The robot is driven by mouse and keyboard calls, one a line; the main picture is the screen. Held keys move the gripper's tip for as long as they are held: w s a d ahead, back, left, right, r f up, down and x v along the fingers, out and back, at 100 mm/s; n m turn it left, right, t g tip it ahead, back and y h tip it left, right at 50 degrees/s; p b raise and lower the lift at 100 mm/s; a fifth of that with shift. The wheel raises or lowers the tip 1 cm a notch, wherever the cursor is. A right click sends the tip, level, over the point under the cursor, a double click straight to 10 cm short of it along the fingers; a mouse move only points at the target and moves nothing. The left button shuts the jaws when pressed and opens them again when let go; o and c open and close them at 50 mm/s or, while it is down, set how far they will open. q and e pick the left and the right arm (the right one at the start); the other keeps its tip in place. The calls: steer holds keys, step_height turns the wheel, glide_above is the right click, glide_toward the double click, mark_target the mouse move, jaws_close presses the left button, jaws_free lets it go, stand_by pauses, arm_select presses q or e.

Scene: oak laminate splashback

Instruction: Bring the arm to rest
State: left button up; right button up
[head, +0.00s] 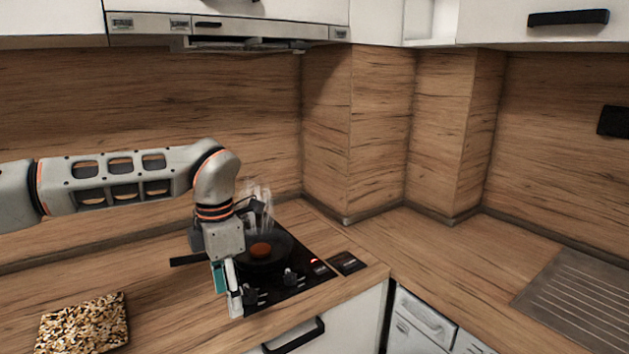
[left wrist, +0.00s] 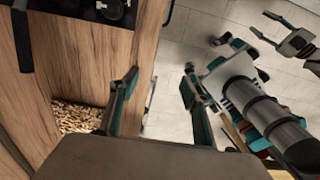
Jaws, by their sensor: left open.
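My left arm reaches in from the left in the head view and bends down in front of the hob. My left gripper (head: 229,287) hangs over the counter's front edge, beside the hob. In the left wrist view its two teal-padded fingers (left wrist: 158,92) are spread, with nothing between them. Past them the counter edge and the tiled floor show. My right gripper (left wrist: 267,28) shows at the upper right of the left wrist view, over the floor, with its fingers apart and empty. It is not in the head view.
A dark pan (head: 275,266) with a round brown piece (head: 261,249) stands steaming on the black hob (head: 318,277), close behind my left gripper. A speckled board (head: 83,325) lies at the front left. A range hood (head: 225,30) is overhead. The counter's right part is clear.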

arm_select(q)
steer(key=s+d+f+m+g+h, duration=0.15)
steer(key=s+d+f+h, duration=0.25)
steer(key=s+d, duration=0.5)
steer(key=s+d+f+g+h, duration=0.3)
steer(key=s+d+h, duration=0.15)
steer(key=d, duration=0.75)
steer(key=s+d+r+n+h, duration=0.5)
steer(key=d+r+n+h, duration=0.15)
steer(key=d+h, duration=0.35)
steer(key=w+a+n+t+h, duration=0.35)
steer(key=w+n+t, duration=0.35)
steer(key=n+t, duration=0.5)
steer(key=w+a+f+n+t+y, duration=0.4)
steer(key=a+f+n+t+y, duration=0.7)
steer(key=n, duration=0.5)
steer(key=s+a+f+n+g+y, duration=0.4)
steer(key=s+a+f, duration=0.3)
steer(key=a+f, duration=0.3)
steer(key=s+a+f+n+g+y, duration=0.3)
steer(key=s+a+f, duration=0.5)
steer(key=f, duration=0.8)
steer(key=a+n+y, duration=0.1)
steer(key=n, duration=0.1)
steer(key=shift+a+n+g, duration=0.3)
steer(key=shift+a+g, duration=0.05)
